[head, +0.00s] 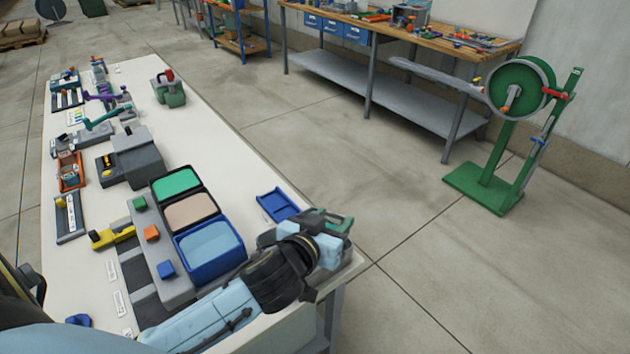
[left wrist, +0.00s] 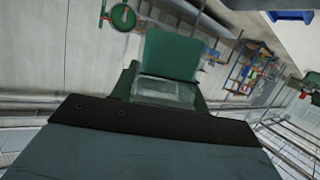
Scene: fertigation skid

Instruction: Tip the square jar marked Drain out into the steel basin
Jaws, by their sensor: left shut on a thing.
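My left gripper (head: 318,238) is over the table's near right corner, shut on a dark green thing (head: 340,222) that shows just beyond its fingers. In the left wrist view, this green thing (left wrist: 170,52) looks boxy, with a flat green panel and a pale, clear-looking part below it. I cannot read any marking, so I cannot tell whether it is the jar marked Drain. I cannot make out a steel basin in either view. My right gripper is not in view.
The white table (head: 215,135) holds a blue tray (head: 277,205), three bins with green, beige and blue contents (head: 208,245), a grey box (head: 138,158) and a green device with a red top (head: 168,92). A green wheel stand (head: 505,170) is on the floor at right.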

